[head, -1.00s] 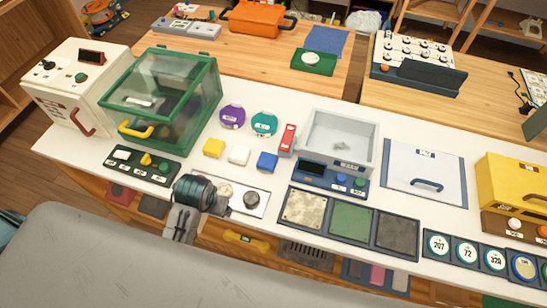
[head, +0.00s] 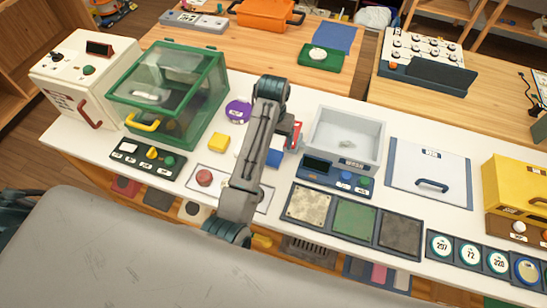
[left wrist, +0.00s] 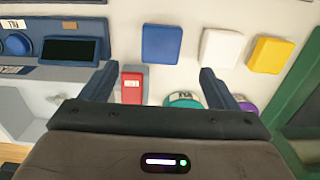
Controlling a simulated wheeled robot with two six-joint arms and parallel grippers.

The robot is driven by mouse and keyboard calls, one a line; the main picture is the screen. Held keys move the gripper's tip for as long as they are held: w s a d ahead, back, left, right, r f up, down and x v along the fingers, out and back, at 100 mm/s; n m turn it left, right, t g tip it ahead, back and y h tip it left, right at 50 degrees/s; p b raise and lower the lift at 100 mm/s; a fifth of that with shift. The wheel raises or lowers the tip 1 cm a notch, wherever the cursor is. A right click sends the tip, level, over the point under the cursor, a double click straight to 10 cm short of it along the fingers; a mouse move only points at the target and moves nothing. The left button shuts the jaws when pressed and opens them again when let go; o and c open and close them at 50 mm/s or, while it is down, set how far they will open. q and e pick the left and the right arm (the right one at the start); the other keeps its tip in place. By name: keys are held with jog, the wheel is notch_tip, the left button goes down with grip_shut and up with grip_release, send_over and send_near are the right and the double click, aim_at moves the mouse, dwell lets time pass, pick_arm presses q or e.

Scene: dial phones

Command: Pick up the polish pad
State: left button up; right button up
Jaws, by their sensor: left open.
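Two round labelled pads, purple (head: 238,110) and teal (left wrist: 184,100), lie on the white bench; I cannot read which is the polish pad. My arm mostly hides the teal one in the head view. In the left wrist view the purple pad (left wrist: 246,107) is partly behind the gripper. My left gripper (left wrist: 158,70) is open and empty above the bench. A red labelled block (left wrist: 132,84) shows between its fingers, near one finger, with the teal pad also partly between them. In the head view the left gripper (head: 291,137) is largely hidden by its arm. My right gripper is out of view.
Yellow (left wrist: 270,54), white (left wrist: 221,47) and blue (left wrist: 162,43) blocks lie beside the pads. A grey open bin (head: 372,135) with a control panel and a green-framed clear box (head: 218,85) flank the spot. Three textured tiles (head: 351,222) lie in front.

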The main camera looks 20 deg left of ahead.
pick_arm(q)
jog(key=shift+f, duration=0.4)
jog(key=p, duration=0.2)
send_over(273, 156)
notch_tip(273, 156, down, 4)
jog(key=shift+s+f, duration=0.1)
jog(key=shift+f, duration=0.05)
jog(key=shift+f+p, duration=0.3)
jog(key=shift+f, duration=0.35)
notch_tip(273, 156, down, 3)
jog(key=shift+f+p, duration=0.15)
jog(key=shift+p, duration=0.55)
jog(key=shift+f, duration=0.45)
jog(key=c, duration=1.1)
